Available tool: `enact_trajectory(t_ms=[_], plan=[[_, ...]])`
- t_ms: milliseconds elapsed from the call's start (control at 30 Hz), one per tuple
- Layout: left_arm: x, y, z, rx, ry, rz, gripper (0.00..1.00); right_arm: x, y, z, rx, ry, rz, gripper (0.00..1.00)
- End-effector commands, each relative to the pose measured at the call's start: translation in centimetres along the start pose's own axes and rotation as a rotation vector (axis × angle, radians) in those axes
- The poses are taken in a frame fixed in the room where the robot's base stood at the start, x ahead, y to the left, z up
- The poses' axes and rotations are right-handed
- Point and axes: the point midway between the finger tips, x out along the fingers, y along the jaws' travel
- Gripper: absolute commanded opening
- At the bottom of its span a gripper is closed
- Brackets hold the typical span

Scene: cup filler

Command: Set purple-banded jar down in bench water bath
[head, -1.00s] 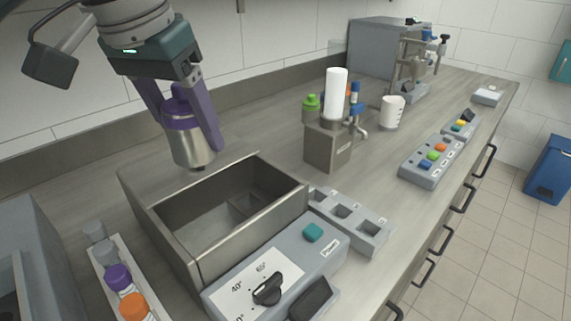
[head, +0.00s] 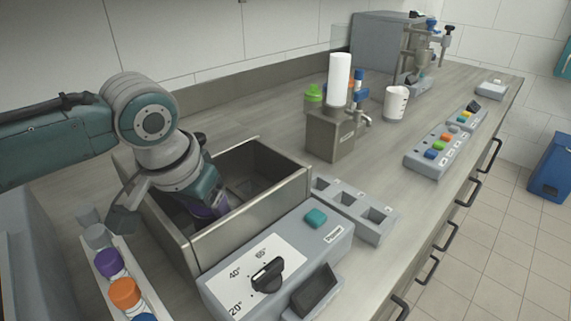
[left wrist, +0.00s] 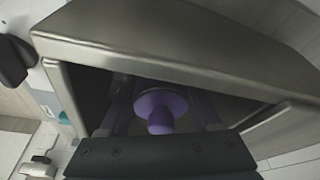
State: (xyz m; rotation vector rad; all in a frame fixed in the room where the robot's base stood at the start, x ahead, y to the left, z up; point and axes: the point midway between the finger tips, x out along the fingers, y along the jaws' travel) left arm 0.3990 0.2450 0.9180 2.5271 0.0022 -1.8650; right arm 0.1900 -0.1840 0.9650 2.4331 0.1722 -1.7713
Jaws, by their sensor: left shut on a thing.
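My left gripper (head: 208,207) reaches down into the open metal basin of the bench water bath (head: 252,226). In the left wrist view, the purple lid of the jar (left wrist: 160,107) sits between the two fingers of my left gripper (left wrist: 163,116), which is shut on it. The bath's metal wall (left wrist: 180,72) is close around the jar there. The jar's body and base are hidden, so I cannot tell whether it touches the basin floor. My right gripper is not in view.
The bath's control panel (head: 284,268) with a black knob is in front. A rack (head: 133,272) of capped jars stands at left. A grey block with square wells (head: 355,209) and a metal dispenser (head: 330,137) are to the right.

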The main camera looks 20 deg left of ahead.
Motion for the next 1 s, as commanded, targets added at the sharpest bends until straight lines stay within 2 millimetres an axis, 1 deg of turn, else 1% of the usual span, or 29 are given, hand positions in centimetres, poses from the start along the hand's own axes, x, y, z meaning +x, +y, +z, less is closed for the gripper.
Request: enact_trajectory(t_ms=[33,100,333,433,467,533,567,833,933,1000], plan=[[0.7,0.1,0.2,0.0,0.0,0.001,0.0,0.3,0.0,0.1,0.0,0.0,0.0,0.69],[0.9,0.1,0.3,0.001,0.001,0.001,0.0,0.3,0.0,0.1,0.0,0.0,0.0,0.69],[0.9,0.0,0.2,0.001,0.001,0.001,0.0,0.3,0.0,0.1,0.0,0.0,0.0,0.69],[1.2,0.0,0.3,0.0,0.001,0.001,0.0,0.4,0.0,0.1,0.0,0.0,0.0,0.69],[1.2,0.0,0.4,0.001,0.0,0.0,0.67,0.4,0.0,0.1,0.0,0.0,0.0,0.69],[1.1,0.0,0.3,0.001,0.0,0.0,0.75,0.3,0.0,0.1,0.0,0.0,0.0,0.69],[1.1,0.0,0.3,0.001,0.0,0.0,0.77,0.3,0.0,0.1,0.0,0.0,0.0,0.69],[0.9,0.0,0.3,0.001,0.001,0.0,0.77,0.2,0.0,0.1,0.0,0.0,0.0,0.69],[-0.1,0.0,0.2,0.001,0.002,0.001,0.77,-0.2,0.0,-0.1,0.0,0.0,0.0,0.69],[-1.3,0.0,0.1,0.001,0.003,0.0,0.77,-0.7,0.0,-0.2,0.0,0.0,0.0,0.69]])
